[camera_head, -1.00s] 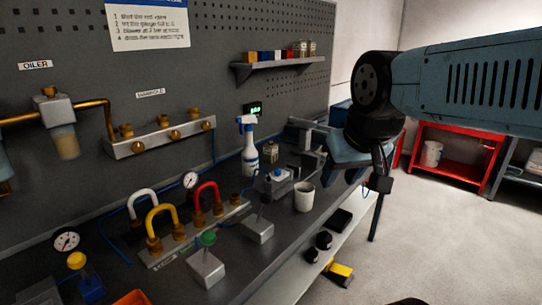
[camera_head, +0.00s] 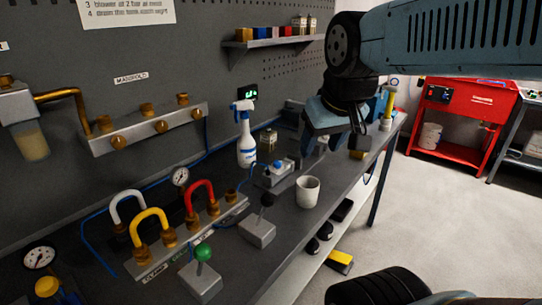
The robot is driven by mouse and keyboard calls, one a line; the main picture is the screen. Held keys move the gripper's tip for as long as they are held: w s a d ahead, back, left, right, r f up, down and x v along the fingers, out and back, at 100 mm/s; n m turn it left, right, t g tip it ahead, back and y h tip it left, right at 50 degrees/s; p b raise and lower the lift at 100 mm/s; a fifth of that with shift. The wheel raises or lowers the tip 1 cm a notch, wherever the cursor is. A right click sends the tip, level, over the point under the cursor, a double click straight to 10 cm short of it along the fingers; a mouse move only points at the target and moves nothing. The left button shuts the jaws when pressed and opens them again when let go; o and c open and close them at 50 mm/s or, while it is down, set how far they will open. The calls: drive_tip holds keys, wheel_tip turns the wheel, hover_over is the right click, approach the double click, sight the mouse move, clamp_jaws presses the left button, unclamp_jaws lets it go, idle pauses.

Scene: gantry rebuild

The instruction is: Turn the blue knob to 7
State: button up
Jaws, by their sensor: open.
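A small blue knob (camera_head: 279,164) sits on top of a grey box on the bench, left of and a little lower in the picture than my gripper. Its scale and pointer are too small to read. My gripper (camera_head: 331,142) hangs from the arm over the far part of the bench, with its jaws open and pointing down. I see nothing held in it, though its fingertips are dark and partly blend with the things behind. A gap shows between the gripper and the blue knob.
A white cup (camera_head: 307,191) and a spray bottle (camera_head: 245,138) stand near the knob box. Lever boxes with black (camera_head: 267,199) and green (camera_head: 204,252) knobs and a hose manifold (camera_head: 190,236) fill the near bench. Open floor lies right.

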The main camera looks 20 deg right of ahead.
drive_tip(key=w+n+g, duration=0.3)
drive_tip(key=w+n, duration=0.2)
drive_tip(key=w, duration=0.8)
drive_tip(key=n+g, duration=0.2)
drive_tip(key=n, duration=0.3)
hover_over(278, 161)
wheel_tip(278, 161, down, 5)
wheel_tip(278, 161, down, 14)
drive_tip(key=shift+a+r, duration=0.15)
drive_tip(key=shift+r, duration=0.1)
drive_tip(key=shift+c, duration=0.4)
drive_tip(key=c, duration=0.9)
clamp_jaws()
drive_tip(key=shift+w, duration=0.1)
drive_tip(key=shift+r, duration=0.1)
